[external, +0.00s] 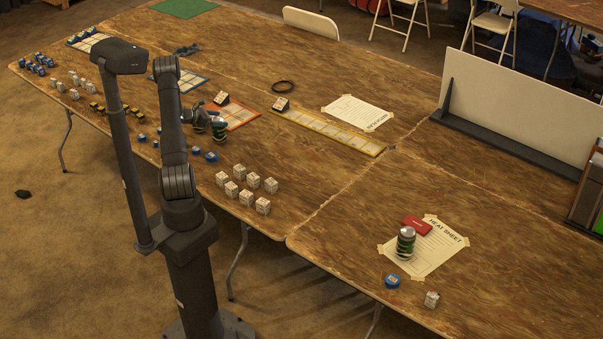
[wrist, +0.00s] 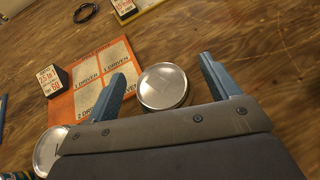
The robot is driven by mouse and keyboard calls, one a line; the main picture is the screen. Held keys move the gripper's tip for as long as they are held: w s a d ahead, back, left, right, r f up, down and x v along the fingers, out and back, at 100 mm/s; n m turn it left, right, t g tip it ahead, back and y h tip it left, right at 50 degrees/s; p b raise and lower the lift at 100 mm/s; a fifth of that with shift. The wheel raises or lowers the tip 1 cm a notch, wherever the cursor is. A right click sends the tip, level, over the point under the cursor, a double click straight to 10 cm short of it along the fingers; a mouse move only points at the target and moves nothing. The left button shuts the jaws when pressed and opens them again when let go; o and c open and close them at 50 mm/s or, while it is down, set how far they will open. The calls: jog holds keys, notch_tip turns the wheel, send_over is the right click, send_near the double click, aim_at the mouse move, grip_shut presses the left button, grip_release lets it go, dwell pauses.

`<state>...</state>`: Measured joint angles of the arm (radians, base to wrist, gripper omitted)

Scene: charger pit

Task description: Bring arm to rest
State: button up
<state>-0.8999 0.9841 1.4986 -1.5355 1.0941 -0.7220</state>
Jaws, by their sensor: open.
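My arm reaches from its base out over the near-left part of the wooden table. My gripper (external: 212,116) is low beside the orange-edged mat in the external view. In the wrist view my gripper (wrist: 162,70) has its two blue fingers spread apart. A can with a silver lid (wrist: 163,88) stands upright between the fingers, with a gap visible on each side. A second silver-lidded can (wrist: 49,150) stands to the left, partly hidden by the gripper body. In the external view a green-and-black can (external: 218,132) shows just below the gripper.
The orange mat (wrist: 90,76) with a small black-and-white block (wrist: 54,80) lies left of the fingers. Several white blocks (external: 253,181) stand near the table's front edge. Another can (external: 405,243) stands on the heat sheet (external: 440,246). The table's middle is mostly clear.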

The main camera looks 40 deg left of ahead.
jog(key=d+r, duration=0.8)
jog(key=d, duration=0.4)
jog(key=w+d+m+g+h, duration=0.15)
jog(key=w+d, duration=0.25)
jog(key=d, duration=0.5)
jog(key=w+d+m+g+h, duration=0.1)
jog(key=w+d+m+h, duration=0.25)
jog(key=d, duration=0.65)
jog(key=s+d+m+g+h, duration=0.2)
jog(key=d+m+g, duration=0.3)
jog(key=d, duration=2.7)
jog(key=shift+s+d+f+g+h, duration=0.15)
jog(key=shift+s+d+g+h, duration=0.25)
jog(key=shift+s, duration=0.3)
jog(key=o, duration=0.4)
